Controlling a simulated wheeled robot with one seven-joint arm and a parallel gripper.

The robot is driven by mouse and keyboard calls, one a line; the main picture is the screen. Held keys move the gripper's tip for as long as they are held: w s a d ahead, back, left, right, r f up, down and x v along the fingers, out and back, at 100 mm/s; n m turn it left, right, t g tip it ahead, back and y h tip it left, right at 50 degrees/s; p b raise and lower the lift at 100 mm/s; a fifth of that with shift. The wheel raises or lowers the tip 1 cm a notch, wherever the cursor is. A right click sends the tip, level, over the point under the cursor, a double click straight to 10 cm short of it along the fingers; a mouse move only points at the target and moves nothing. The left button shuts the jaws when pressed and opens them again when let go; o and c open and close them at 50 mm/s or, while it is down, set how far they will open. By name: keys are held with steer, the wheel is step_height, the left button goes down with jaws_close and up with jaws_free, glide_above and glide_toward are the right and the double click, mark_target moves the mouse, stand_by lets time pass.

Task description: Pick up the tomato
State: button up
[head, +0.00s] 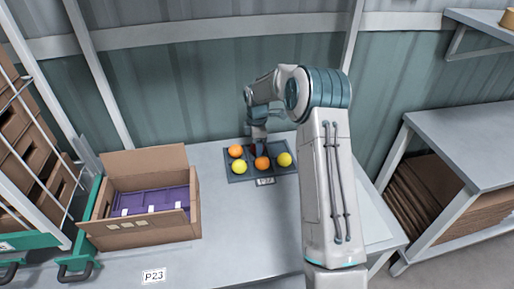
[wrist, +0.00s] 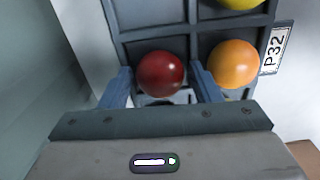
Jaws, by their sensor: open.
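A dark red tomato (wrist: 161,73) sits in a compartment of the grey divided tray (wrist: 150,14) in the wrist view. My gripper (wrist: 161,80) is open, with one finger on each side of this tomato. No clear contact between fingers and tomato shows. In the head view my gripper (head: 258,146) reaches down over the back of the tray, and the arm mostly hides the red tomato. An orange tomato (wrist: 234,63) sits in the compartment just right of it. A yellow tomato (wrist: 240,3) is cut off at the top edge.
The tray also holds another orange tomato (head: 236,151) and yellow tomatoes (head: 239,167) on the grey table (head: 225,235). A P32 label (wrist: 275,49) is at its edge. An open cardboard box (head: 150,234) with a purple crate (head: 150,199) stands left. The corrugated wall (head: 200,90) is close behind.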

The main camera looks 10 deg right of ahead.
steer(key=c, duration=0.5)
